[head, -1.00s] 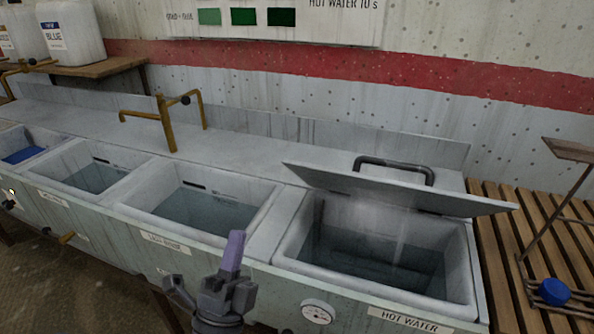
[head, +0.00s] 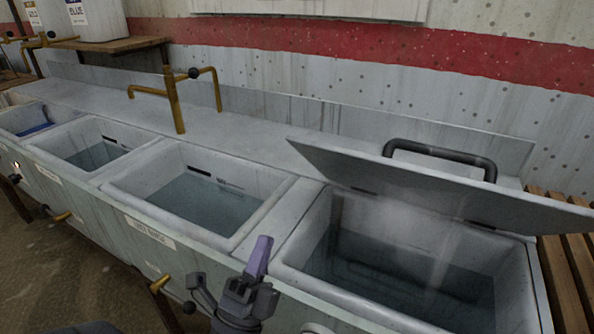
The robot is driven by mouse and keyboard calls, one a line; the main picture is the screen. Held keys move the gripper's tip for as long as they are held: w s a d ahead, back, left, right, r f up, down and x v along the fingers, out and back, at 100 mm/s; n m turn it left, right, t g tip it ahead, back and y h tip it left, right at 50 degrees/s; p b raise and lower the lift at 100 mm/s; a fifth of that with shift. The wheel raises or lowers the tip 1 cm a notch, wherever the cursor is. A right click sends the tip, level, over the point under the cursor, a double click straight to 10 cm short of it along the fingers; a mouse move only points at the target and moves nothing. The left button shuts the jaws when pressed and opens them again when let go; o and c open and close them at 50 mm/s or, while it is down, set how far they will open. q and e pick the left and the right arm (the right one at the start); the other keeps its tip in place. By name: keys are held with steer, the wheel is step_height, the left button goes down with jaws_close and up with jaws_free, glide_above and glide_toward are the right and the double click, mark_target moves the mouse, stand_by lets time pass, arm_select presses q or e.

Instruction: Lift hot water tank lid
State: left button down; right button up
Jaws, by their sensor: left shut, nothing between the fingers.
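The hot water tank (head: 535,290) is the right-hand basin of the bench, with steam over dark water. Its flat grey lid (head: 430,190) is raised and tilted above the tank, its near edge well clear of the rim. A dark bar handle (head: 440,152) stands on the lid's upper side. My left gripper (head: 259,254), with a purple finger, is shut and empty at the bottom centre. It is in front of the bench, left of the tank and apart from the lid. My right gripper is out of view.
A basin of water (head: 205,205) lies left of the tank, with more basins beyond. A brass tap (head: 172,100) rises behind them. Brass valve levers (head: 158,284) stick out of the bench front. A slatted wooden surface (head: 570,260) is at the right.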

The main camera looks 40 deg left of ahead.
mark_target(299, 144)
arm_select(q)
steer(key=x, duration=1.2)
steer(key=shift+w+r+b, duration=0.25)
steer(key=shift+r+b, duration=0.05)
steer(key=shift+w+a+r, duration=0.15)
steer(key=shift+w+r, duration=0.1)
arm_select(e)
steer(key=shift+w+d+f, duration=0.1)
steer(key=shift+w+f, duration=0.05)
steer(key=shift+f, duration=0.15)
